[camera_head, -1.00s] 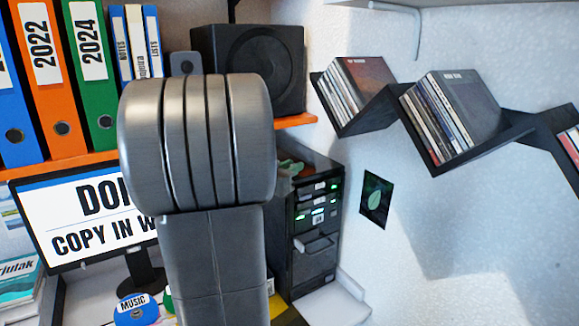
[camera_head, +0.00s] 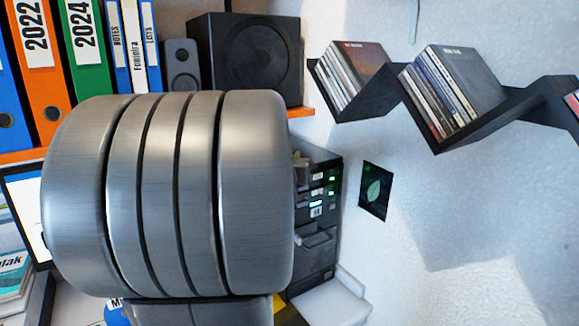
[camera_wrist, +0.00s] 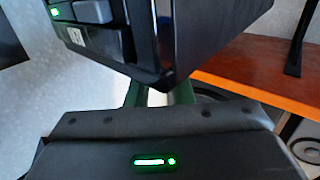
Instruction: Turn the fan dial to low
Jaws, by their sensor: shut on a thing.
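A black unit (camera_head: 318,205) with small green lights and white labels stands behind my arm in the head view. Its dark casing (camera_wrist: 165,25) fills the top of the wrist view, with a green light at its left. My gripper (camera_wrist: 158,95) has green fingers that reach up to the near edge of this unit. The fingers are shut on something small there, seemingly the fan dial. The casing and my gripper's body hide the dial, so its setting cannot be read. My arm covers most of the head view's left half.
An orange shelf (camera_wrist: 250,90) lies close to the right of my gripper. A black speaker (camera_head: 246,62) and binders (camera_head: 88,45) stand above. Black zigzag shelves (camera_head: 470,125) with discs hang on the right wall.

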